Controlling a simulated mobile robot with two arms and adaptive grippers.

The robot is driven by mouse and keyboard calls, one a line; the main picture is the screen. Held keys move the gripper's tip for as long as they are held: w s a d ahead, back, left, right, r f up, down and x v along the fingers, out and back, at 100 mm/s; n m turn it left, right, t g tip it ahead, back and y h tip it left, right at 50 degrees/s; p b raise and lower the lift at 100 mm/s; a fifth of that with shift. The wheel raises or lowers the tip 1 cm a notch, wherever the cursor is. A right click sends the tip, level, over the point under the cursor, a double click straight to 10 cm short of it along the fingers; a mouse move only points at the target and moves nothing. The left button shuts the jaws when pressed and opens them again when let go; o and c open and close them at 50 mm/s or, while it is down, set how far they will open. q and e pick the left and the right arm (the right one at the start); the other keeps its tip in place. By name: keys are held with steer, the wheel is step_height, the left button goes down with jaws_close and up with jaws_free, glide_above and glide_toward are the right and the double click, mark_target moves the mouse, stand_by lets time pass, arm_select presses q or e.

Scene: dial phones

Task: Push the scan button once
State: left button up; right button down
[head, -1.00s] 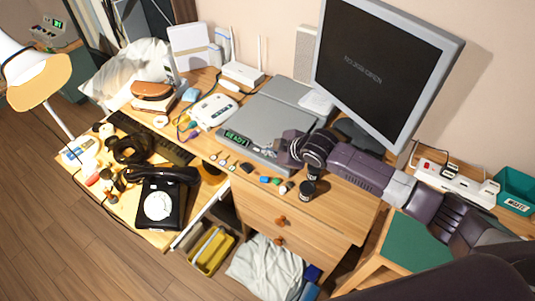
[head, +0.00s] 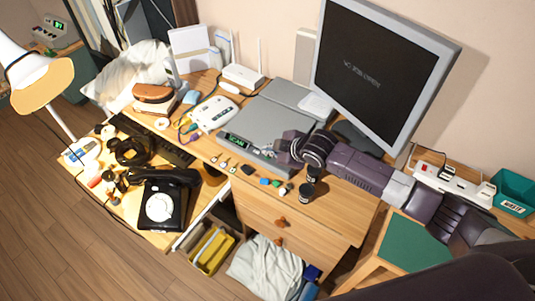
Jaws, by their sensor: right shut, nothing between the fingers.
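A grey flatbed scanner (head: 258,122) lies on the desk, with a small lit display (head: 236,140) on its front edge. The display's green text is too small to read surely. My right gripper (head: 277,152) comes in from the right and is shut and empty. Its tips are at the scanner's front panel, right of the display, by the small buttons. The gripper partly covers this area, so I cannot tell which button it is over or whether it touches one. My left gripper is not in view.
A monitor (head: 378,75) stands behind my right arm. Small dark jars (head: 306,192) and loose bits lie in front of the scanner. A white device (head: 213,114) sits to its left. A black dial phone (head: 163,204) is on the lower left surface.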

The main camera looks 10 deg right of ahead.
mark_target(269, 158)
steer(key=shift+r, duration=0.1)
step_height(269, 158, up, 5)
steer(key=p, duration=0.5)
stand_by(0.5)
stand_by(0.4)
